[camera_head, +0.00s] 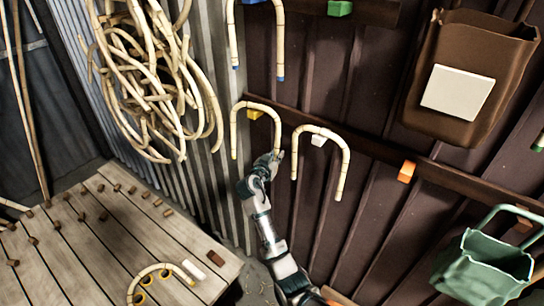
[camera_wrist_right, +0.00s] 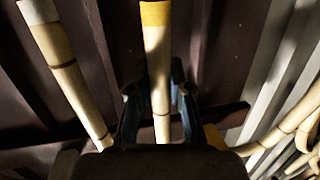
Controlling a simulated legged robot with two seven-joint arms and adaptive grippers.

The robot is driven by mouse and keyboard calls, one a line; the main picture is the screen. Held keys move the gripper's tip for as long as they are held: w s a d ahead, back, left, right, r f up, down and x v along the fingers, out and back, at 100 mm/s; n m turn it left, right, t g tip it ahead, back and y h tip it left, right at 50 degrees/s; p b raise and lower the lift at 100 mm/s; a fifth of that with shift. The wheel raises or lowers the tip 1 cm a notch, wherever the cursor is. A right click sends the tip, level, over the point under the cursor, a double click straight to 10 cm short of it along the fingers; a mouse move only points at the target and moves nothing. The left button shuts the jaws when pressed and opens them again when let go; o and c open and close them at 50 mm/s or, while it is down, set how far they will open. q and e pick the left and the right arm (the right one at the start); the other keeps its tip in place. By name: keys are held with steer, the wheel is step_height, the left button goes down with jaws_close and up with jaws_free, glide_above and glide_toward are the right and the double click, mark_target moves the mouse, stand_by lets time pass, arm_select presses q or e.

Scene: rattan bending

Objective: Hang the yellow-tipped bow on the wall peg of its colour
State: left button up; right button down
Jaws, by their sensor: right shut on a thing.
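The yellow-tipped bow (camera_head: 234,125) stands upright against the wall with its arch at the top and its legs down. The yellow wall peg (camera_head: 254,114) shows just under the arch. I cannot tell whether the arch rests on the peg. My right gripper (camera_head: 268,163) is shut on the bow's right leg near its lower end. In the right wrist view the leg (camera_wrist_right: 157,70) runs between the two fingers, with its yellow tip (camera_wrist_right: 156,13) beyond them. A yellow piece (camera_wrist_right: 213,137), likely the peg, shows beside the fingers. My left gripper is not in view.
A white-tipped bow (camera_head: 345,165) hangs at the white peg (camera_head: 319,140), close right of my gripper. A blue-tipped bow (camera_head: 280,40) hangs above. An orange peg (camera_head: 406,171), brown basket (camera_head: 465,40) and green basket (camera_head: 485,280) are right. Rattan coils (camera_head: 150,80) and a bench (camera_head: 110,225) are left.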

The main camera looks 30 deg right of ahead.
steer(key=c, duration=1.2)
jaws_free()
steer(key=shift+d, duration=0.1)
steer(key=shift+o, duration=1)
steer(key=shift+s+a, duration=0.1)
steer(key=shift+a, duration=0.45)
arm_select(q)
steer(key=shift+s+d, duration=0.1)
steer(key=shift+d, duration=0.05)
arm_select(e)
steer(key=v, duration=1.1)
steer(key=shift+s, duration=0.15)
arm_select(q)
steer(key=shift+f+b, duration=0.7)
steer(key=shift+b, duration=0.05)
arm_select(e)
steer(key=s+a, duration=0.3)
steer(key=a, duration=0.5)
steer(key=shift+s+a, duration=0.25)
